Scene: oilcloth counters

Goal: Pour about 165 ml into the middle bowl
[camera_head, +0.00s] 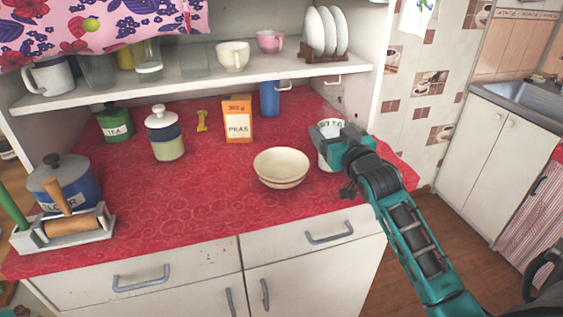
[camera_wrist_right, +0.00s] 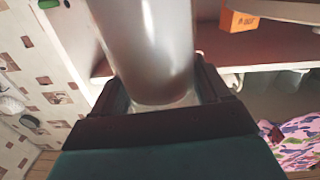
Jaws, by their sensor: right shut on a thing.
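A cream bowl (camera_head: 281,168) stands upright on the red counter, right of the middle in the head view. It is the only bowl I make out on the counter, and its inside looks empty. My right gripper (camera_head: 341,143) is shut on a white measuring jug (camera_head: 327,154) with dark marks near its rim. The jug is upright, just right of the bowl and apart from it. I cannot tell whether it touches the counter. In the right wrist view the jug (camera_wrist_right: 150,50) is a pale, shiny cylinder between the fingers. Its contents are hidden. My left gripper is not in view.
An orange peas box (camera_head: 238,120) and a blue can (camera_head: 269,99) stand behind the bowl. Jars, a flour pot (camera_head: 66,186) and a rolling pin (camera_head: 72,224) are on the left. A shelf (camera_head: 190,82) overhangs the back. The counter left of the bowl is clear.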

